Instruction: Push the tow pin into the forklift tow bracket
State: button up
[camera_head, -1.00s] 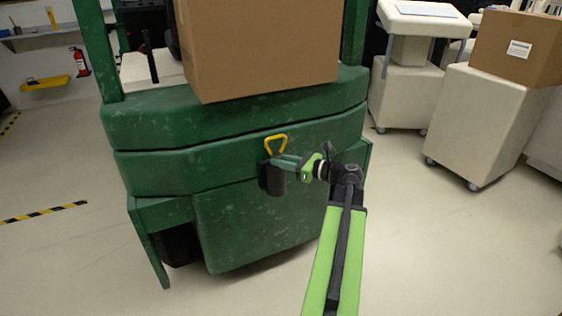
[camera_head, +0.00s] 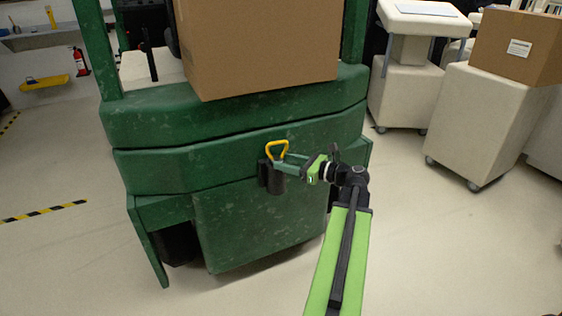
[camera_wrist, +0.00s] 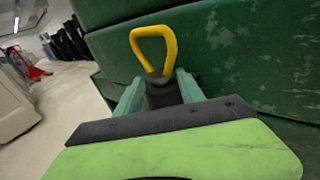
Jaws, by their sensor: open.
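The tow pin shows as a yellow triangular loop handle (camera_head: 277,150) at the black tow bracket (camera_head: 272,178) on the green forklift's (camera_head: 235,135) rear. The pin's shaft is hidden, so how deep it sits cannot be told. In the wrist view the yellow handle (camera_wrist: 154,48) stands up above the black bracket (camera_wrist: 163,92). My gripper (camera_head: 279,164) is open, with its green fingers (camera_wrist: 158,88) at either side of the bracket top, just below the handle. Whether the fingers touch it cannot be told.
A large cardboard box (camera_head: 258,50) rests on the forklift above the bracket. White covered carts (camera_head: 485,125) stand to the right, one with a cardboard box (camera_head: 515,46) on top. The floor (camera_head: 440,250) in front and to the right is clear.

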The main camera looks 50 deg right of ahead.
jog(key=p+v, duration=0.1)
jog(key=v, duration=1.4)
jog(key=shift+s, duration=0.3)
